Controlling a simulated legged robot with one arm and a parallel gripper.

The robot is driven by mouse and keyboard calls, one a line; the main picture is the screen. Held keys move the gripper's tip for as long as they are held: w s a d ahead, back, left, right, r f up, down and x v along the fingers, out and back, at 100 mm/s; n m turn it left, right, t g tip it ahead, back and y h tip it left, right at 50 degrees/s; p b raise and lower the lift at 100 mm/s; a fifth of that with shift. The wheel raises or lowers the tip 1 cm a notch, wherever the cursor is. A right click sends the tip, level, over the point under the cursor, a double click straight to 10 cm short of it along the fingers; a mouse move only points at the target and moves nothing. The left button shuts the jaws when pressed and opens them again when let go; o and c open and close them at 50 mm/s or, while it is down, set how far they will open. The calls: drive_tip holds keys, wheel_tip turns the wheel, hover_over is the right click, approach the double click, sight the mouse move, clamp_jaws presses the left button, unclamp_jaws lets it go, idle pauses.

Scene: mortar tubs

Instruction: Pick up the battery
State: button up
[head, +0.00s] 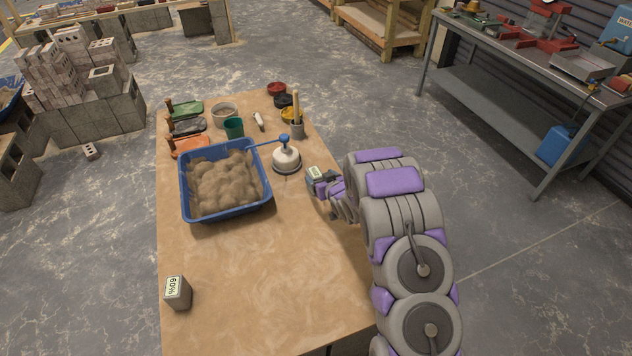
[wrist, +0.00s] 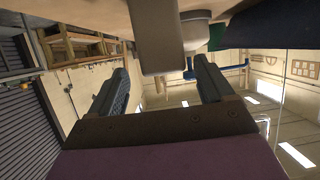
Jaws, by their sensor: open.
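A small grey block with a white and green label, seemingly a battery (head: 316,172), stands near the right edge of the wooden table (head: 240,310), partly hidden by my gripper (head: 325,185). A similar grey block marked "60%" (head: 177,292) stands alone at the table's near left. In the wrist view, my gripper (wrist: 160,70) is open. The grey block (wrist: 155,35) shows between the fingertips or just beyond them, with gaps on both sides. That view is upside down, with the table at the top.
A blue tub of mortar (head: 186,205) is further left. Trowels (head: 187,125), cups and a brush pot (head: 297,130) sit at the back. The near middle of the table is clear.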

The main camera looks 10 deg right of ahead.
sight(315, 174)
drive_tip(key=shift+a+b+x, duration=0.2)
drive_tip(key=shift+b+x, duration=0.1)
drive_tip(key=shift+x, duration=0.9)
drive_tip(key=shift+a+b+x, duration=0.2)
drive_tip(key=shift+b+x, duration=0.05)
drive_tip(key=shift+x, duration=0.9)
drive_tip(key=shift+d, duration=0.15)
drive_tip(key=shift+c, duration=0.4)
drive_tip(key=shift+d, duration=0.1)
drive_tip(key=c, duration=1.3)
drive_tip(key=shift+r, duration=0.1)
